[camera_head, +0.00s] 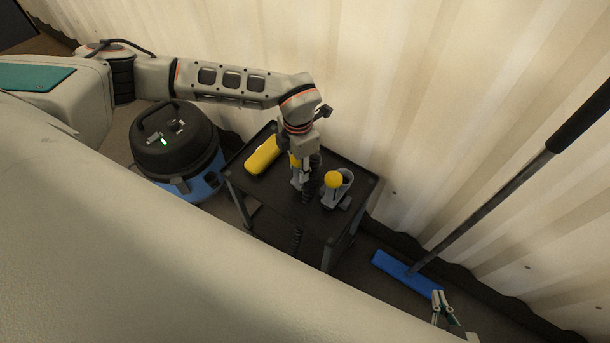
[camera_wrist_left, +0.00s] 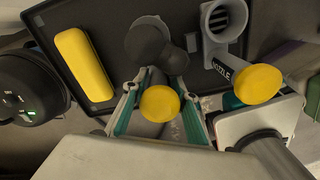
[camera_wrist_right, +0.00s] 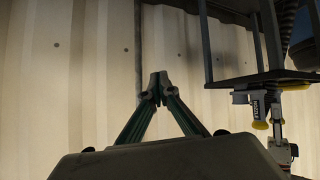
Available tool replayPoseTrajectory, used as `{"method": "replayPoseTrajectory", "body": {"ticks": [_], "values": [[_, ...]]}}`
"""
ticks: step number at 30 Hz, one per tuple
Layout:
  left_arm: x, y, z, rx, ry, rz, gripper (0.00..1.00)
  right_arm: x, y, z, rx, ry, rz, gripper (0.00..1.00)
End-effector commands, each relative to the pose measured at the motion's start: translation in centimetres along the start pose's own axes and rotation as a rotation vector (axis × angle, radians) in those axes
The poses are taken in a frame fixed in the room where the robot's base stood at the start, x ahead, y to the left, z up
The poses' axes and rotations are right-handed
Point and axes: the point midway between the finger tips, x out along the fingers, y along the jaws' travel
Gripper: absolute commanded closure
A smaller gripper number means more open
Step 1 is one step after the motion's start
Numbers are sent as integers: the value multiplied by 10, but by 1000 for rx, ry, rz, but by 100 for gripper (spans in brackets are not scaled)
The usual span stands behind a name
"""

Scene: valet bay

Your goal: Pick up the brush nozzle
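The brush nozzle appears to be the dark rounded piece (camera_wrist_left: 148,42) with a shaft and a yellow round end (camera_wrist_left: 160,104), over the cart's black top. My left gripper (camera_head: 301,184) reaches down beside a dark ribbed part (camera_head: 314,178) there. In the left wrist view my left gripper's fingers (camera_wrist_left: 157,88) stand apart on either side of the shaft, with no clear contact. A grey holder (camera_head: 346,177) marked NOZZLE, with a yellow knob (camera_head: 333,180), is just to the right. My right gripper (camera_head: 437,295) is low at the right; its fingertips meet, empty, in the right wrist view (camera_wrist_right: 157,86).
A yellow case-like object (camera_head: 262,155) lies on the left of the cart top (camera_head: 275,190). A black and blue vacuum (camera_head: 177,150) stands left of the cart. A pale corrugated wall (camera_head: 400,90) is behind.

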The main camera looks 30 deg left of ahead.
Motion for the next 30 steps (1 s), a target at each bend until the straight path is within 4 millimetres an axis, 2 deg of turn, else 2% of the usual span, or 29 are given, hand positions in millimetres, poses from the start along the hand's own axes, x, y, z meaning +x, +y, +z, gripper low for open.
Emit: {"method": "replayPoseTrajectory", "body": {"ticks": [1,2,3,14,19,23,30], "values": [[0,0,0,0,0,0,90,0,0,0,0,0,0,100],[0,0,0,0,0,0,98,0,0,1,0,-1,0,100],[0,0,0,0,0,0,98,0,0,1,0,-2,0,100],[-3,0,1,0,-2,1,98,1,-1,7,0,-12,-1,100],[-14,0,1,1,-4,1,98,0,0,4,1,-9,-1,100],[-33,1,2,1,-6,3,98,-2,0,0,4,-4,-1,100],[-95,1,2,1,-8,4,98,-6,-3,-4,12,-3,-8,100]]}}
